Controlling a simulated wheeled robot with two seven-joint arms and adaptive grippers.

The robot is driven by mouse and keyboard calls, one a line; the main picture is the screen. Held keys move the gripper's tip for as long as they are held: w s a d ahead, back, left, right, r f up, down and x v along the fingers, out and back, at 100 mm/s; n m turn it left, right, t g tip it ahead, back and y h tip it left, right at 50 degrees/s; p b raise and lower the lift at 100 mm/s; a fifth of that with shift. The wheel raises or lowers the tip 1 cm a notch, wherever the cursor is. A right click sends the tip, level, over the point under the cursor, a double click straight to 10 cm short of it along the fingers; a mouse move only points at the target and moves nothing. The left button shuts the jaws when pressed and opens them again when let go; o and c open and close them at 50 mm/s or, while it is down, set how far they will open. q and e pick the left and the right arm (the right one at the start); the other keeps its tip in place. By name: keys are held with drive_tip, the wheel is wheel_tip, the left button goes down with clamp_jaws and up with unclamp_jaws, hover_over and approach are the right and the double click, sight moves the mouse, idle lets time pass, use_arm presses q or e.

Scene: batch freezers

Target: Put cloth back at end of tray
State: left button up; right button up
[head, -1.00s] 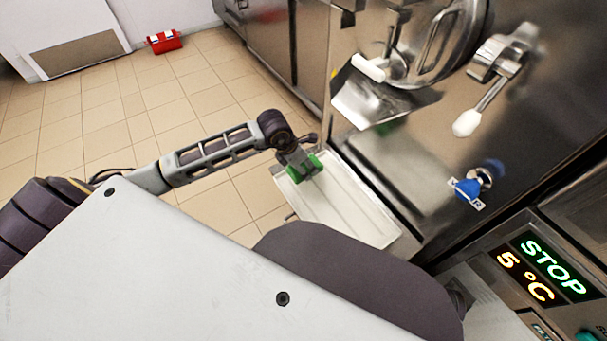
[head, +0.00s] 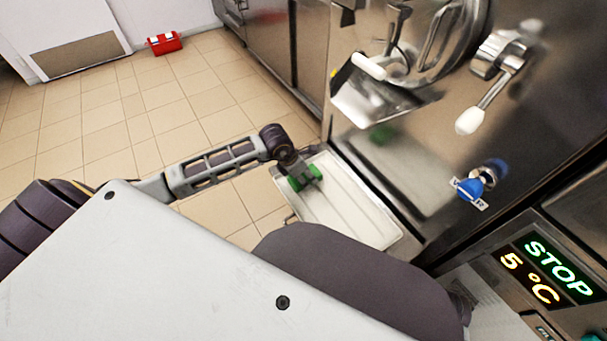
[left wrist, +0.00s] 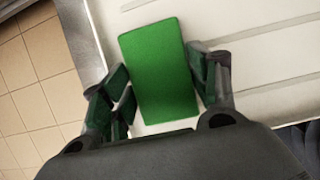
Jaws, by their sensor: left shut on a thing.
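The cloth (left wrist: 160,72) is a green block-like piece between the fingers of my left gripper (left wrist: 163,85) in the left wrist view. The gripper is shut on it. In the head view the left gripper (head: 298,172) holds the green cloth (head: 306,177) over the far left end of the tray (head: 352,214). The tray is pale, shallow and ribbed, and its rim also shows in the left wrist view (left wrist: 84,35). I cannot tell whether the cloth touches the tray floor. My right gripper is not in view.
A steel freezer front (head: 420,150) rises right beside the tray, with a spout (head: 372,100), a white-knobbed lever (head: 469,121) and a blue knob (head: 469,189). A display reads STOP and 5 °C (head: 548,272). A red box (head: 164,43) lies on the open tiled floor at the back.

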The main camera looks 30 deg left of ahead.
use_arm(q)
drive_tip(key=shift+f, duration=0.15)
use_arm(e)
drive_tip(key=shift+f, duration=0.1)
use_arm(q)
drive_tip(key=o, duration=0.7)
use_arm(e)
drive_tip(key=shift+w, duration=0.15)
use_arm(q)
drive_tip(key=shift+r, duration=0.2)
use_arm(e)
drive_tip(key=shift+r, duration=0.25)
use_arm(q)
drive_tip(key=p+v, duration=0.2)
drive_tip(key=v, duration=1)
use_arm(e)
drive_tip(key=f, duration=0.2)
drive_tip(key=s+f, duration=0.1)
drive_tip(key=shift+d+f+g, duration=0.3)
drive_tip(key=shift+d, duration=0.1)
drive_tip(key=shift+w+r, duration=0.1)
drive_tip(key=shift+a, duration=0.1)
